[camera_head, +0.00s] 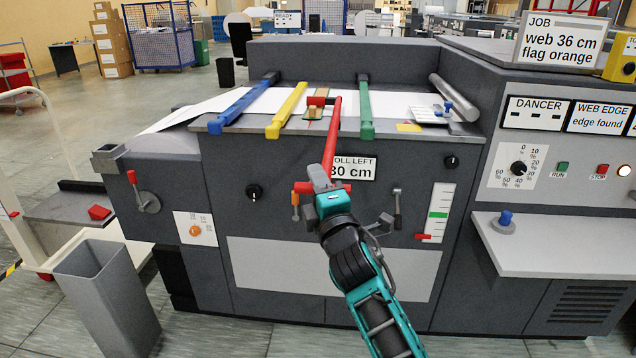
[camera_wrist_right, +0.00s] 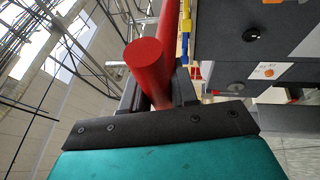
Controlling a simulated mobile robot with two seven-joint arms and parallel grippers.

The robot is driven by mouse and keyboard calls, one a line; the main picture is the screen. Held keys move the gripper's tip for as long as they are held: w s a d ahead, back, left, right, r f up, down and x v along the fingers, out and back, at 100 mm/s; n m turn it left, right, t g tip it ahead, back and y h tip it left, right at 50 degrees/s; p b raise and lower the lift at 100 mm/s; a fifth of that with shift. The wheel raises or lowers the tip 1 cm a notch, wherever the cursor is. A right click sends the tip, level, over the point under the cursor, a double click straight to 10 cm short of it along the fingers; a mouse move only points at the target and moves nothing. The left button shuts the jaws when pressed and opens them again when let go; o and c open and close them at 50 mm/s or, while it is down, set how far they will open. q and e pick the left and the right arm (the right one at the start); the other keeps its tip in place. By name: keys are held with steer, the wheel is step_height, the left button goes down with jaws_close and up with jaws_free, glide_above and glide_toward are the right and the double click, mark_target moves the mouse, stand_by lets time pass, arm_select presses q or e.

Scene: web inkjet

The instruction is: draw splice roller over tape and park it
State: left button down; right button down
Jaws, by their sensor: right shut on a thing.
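The splice roller has a long red handle (camera_head: 332,140) and a short red head (camera_head: 317,101) at its far end. The head is over or on a tan tape strip (camera_head: 313,113) across the white web (camera_head: 390,104); contact cannot be told. My right gripper (camera_head: 322,183) is shut on the near end of the handle, in front of the machine's front edge. In the right wrist view the red handle (camera_wrist_right: 152,70) rises from between the dark jaws (camera_wrist_right: 160,118). My left gripper is out of view.
Blue (camera_head: 243,103), yellow (camera_head: 287,110) and green (camera_head: 365,110) bars cross the web beside the tape. A grey bin (camera_head: 108,300) stands at lower left.

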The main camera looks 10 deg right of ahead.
steer(key=shift+s+f, duration=0.1)
steer(key=shift+s, duration=0.2)
steer(key=c, duration=1)
jaws_free()
steer(key=shift+o, duration=0.2)
steer(key=v, duration=1.3)
steer(key=shift+b, duration=0.3)
steer(key=shift+w, duration=0.1)
steer(key=shift+c, duration=0.2)
